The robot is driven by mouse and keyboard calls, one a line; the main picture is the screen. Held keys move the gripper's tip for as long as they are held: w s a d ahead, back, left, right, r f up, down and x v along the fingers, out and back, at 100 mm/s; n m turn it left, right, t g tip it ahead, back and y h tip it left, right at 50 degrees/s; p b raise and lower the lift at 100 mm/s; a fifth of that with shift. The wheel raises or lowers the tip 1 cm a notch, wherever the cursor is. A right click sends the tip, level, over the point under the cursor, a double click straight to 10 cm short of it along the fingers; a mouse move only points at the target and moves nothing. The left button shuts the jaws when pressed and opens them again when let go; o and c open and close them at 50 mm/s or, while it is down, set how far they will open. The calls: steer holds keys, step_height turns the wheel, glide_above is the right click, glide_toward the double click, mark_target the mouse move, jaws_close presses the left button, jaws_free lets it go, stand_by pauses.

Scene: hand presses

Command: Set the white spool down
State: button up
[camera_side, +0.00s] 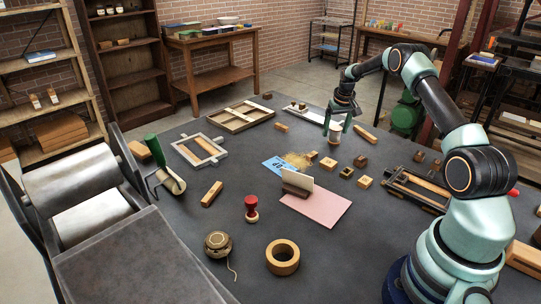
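The white spool (335,130) is a small pale cylinder with a brownish lower end, towards the back right of the dark table. My gripper (337,121) points down from above, with its green fingers on either side of the spool's upper part. The fingers appear shut on it. The spool's top is partly hidden by the fingers. Whether its lower end touches the table is too small to tell.
Several small wooden blocks (365,182) lie in front of the spool. A pink sheet (322,207) and a blue card (281,166) lie nearer the middle. A wooden frame (240,117) and a pale strip (312,115) lie behind. A wooden bar (366,132) lies to the right.

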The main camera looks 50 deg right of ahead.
mark_target(336, 146)
steer(key=shift+r, duration=0.1)
steer(key=v, duration=1.2)
steer(key=s+a+r+n+t, duration=0.1)
steer(key=a+r, duration=0.5)
steer(key=a, duration=0.4)
steer(key=s+a+r+n+t, duration=0.1)
steer(key=s+a+r+n, duration=0.1)
steer(key=a+r, duration=0.6)
steer(key=s+a+f+n, duration=0.1)
steer(key=s+a+f, duration=0.1)
steer(key=s+a, duration=0.5)
steer(key=s+a+f+n+t+y, duration=0.1)
steer(key=s+a+n, duration=0.1)
steer(key=s+a, duration=0.4)
steer(key=a, duration=0.5)
steer(key=shift+s+a+f+t+y, duration=0.15)
steer(key=shift+s+f+t+y, duration=0.15)
steer(key=shift+s+f, duration=0.1)
